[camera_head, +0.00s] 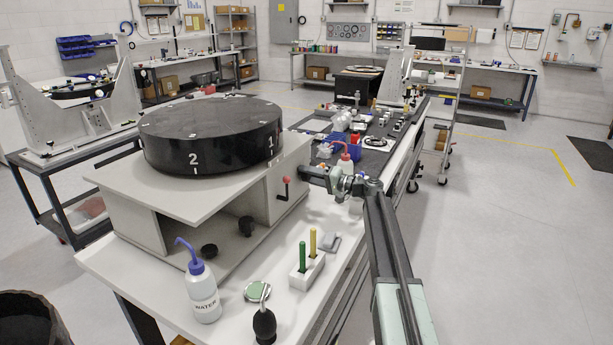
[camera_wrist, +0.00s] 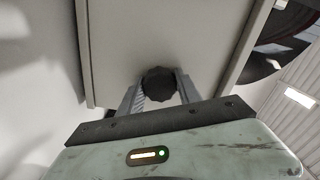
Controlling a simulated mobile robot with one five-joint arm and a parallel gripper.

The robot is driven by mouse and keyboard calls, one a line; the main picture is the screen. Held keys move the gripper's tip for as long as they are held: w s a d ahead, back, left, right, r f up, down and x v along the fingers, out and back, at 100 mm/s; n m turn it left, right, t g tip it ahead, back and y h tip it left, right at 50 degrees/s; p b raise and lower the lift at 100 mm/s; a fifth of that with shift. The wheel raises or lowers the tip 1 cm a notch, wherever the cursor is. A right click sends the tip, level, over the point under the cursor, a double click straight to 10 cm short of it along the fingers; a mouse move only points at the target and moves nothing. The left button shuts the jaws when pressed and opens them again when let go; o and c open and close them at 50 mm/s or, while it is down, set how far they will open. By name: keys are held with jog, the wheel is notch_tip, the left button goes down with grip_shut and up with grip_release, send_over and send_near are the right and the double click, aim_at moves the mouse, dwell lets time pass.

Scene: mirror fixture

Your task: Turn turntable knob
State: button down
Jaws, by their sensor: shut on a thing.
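The turntable is a thick black disc (camera_head: 212,135) with white numbers on its side, lying on a grey box-like base (camera_head: 150,190). In the wrist view, a dark scalloped knob (camera_wrist: 158,86) stands out from a pale panel (camera_wrist: 165,40). My gripper (camera_head: 304,174) is at the right side of the base in the head view, close to a red-tipped lever (camera_head: 287,181). The wrist view shows its two grey fingers on either side of the knob, shut on it. The head view does not clearly show the knob in my jaws.
A water bottle (camera_head: 201,288), a black bulb blower (camera_head: 264,325) and a white holder with green and yellow tools (camera_head: 306,270) stand on the bench. More benches line the walls.

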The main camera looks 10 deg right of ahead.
jog(key=shift+n, duration=0.3)
jog(key=c, duration=0.8)
grip_release()
jog(key=v, duration=0.8)
jog(key=shift+a, duration=0.1)
